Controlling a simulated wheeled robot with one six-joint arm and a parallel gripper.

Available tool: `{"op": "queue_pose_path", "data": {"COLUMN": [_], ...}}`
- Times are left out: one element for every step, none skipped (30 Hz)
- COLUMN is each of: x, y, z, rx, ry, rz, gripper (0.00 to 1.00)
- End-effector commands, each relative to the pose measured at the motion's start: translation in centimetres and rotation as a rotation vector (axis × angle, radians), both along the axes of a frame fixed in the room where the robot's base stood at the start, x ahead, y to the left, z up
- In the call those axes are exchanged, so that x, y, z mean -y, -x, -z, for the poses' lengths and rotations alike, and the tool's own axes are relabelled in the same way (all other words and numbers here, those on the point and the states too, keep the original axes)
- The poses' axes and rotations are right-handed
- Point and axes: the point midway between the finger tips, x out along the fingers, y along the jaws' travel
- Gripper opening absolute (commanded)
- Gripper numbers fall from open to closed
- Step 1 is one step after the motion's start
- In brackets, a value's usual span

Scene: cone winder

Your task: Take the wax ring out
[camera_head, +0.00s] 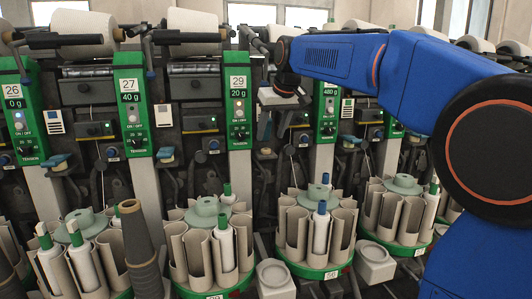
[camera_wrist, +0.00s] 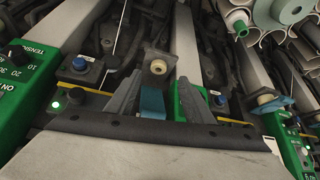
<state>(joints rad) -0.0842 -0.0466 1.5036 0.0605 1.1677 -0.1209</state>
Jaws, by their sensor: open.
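A small cream ring (camera_wrist: 158,66), apparently the wax ring, sits on a dark fitting on the machine in the wrist view, just beyond and between my fingertips. It is apart from them. My gripper (camera_wrist: 157,88) is open, its two grey fingers spread with nothing held. A blue piece (camera_wrist: 152,104) shows between the fingers. In the head view my gripper (camera_head: 273,125) points down in front of the winding unit right of the panel marked 29 (camera_head: 238,110). The ring cannot be made out clearly there.
A second pale ring (camera_wrist: 265,99) sits to the right in the wrist view. Green panels (camera_head: 131,105) stand on both sides of my gripper. Below are round carriers with bobbins (camera_head: 320,228).

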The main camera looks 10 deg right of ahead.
Motion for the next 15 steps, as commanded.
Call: {"op": "queue_pose_path", "data": {"x": [-0.1,-0.1,-0.1,-0.1,-0.1,-0.1,-0.1,-0.1,-0.1,-0.1,-0.1,-0.1,-0.1,-0.1,-0.1], "y": [-0.3,-0.4,-0.5,-0.5,-0.6,-0.6,-0.7,-0.8,-0.9,-1.1,-1.2,-1.5,-1.7,-1.9,-2.3], "z": [0.4,0.6,0.8,0.9,1.0,1.1,1.2,1.3,1.5,1.8,2.0,2.4,2.7,3.0,3.5], "rx": [0.000,0.000,0.000,0.000,0.000,0.000,0.000,-0.001,-0.001,-0.001,-0.001,-0.001,-0.002,-0.002,-0.001], "ry": [0.000,0.000,0.000,0.000,0.000,0.000,0.000,0.000,0.000,0.000,0.000,0.000,0.000,0.000,0.000], "rz": [0.000,0.000,0.000,0.000,0.000,0.000,0.000,0.000,0.000,0.000,0.000,0.000,0.000,0.000,0.000], "gripper": [0.48,0.48,0.48,0.48,0.48,0.48,0.48,0.48,0.48,0.48,0.48,0.48,0.48,0.48,0.48]}}
